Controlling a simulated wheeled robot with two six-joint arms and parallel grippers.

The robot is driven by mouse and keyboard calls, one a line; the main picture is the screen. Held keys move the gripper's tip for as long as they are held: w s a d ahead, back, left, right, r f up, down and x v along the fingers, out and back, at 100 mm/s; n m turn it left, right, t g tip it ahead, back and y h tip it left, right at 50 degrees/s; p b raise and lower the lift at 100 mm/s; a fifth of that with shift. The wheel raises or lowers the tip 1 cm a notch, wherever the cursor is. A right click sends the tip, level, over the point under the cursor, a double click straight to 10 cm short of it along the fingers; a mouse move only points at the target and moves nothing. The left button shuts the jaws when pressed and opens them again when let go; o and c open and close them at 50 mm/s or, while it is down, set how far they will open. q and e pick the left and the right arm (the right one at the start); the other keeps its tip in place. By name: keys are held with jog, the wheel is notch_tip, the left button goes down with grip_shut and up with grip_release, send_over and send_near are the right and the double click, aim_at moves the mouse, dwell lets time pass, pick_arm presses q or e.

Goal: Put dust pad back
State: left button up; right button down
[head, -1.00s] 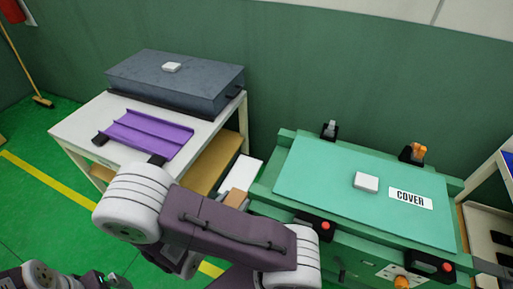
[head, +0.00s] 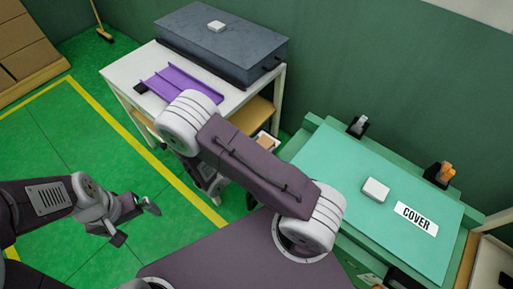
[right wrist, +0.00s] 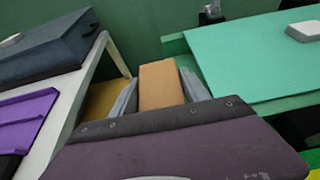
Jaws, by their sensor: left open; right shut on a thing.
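A tan block (right wrist: 160,85) shows in the right wrist view between the two grey fingers of my right gripper (right wrist: 160,92), which is shut on it. I cannot tell whether this block is the dust pad. My right arm crosses the head view, and its gripper is mostly hidden there. My left gripper (head: 135,220) is open and empty over the green floor at the left. A flat green pad (head: 340,170) with a COVER label (head: 416,218) and a white block (head: 375,190) lies on the green bench.
A white table (head: 232,100) stands at the back, holding a dark grey box (head: 215,48) and a purple tray (head: 172,82). Dark holders (head: 357,126) stand on the bench's far edge. Left floor is free.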

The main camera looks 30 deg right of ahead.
aim_at(256, 141)
jog(key=w+f, duration=0.1)
jog(key=w, duration=0.1)
jog(key=w+f, duration=0.1)
jog(key=shift+w+f, duration=0.1)
jog(key=shift+w, duration=0.25)
jog(key=shift+w+d+f, duration=0.1)
jog(key=shift+w+f, duration=0.1)
jog(key=shift+w, duration=0.2)
notch_tip(256, 141, down, 4)
jog(key=shift+f+b, duration=0.1)
jog(key=shift+b, duration=0.25)
jog(key=shift+f, duration=0.15)
jog(key=c, duration=0.6)
grip_release()
jog(key=shift+o, duration=0.2)
jog(key=shift+r, duration=0.2)
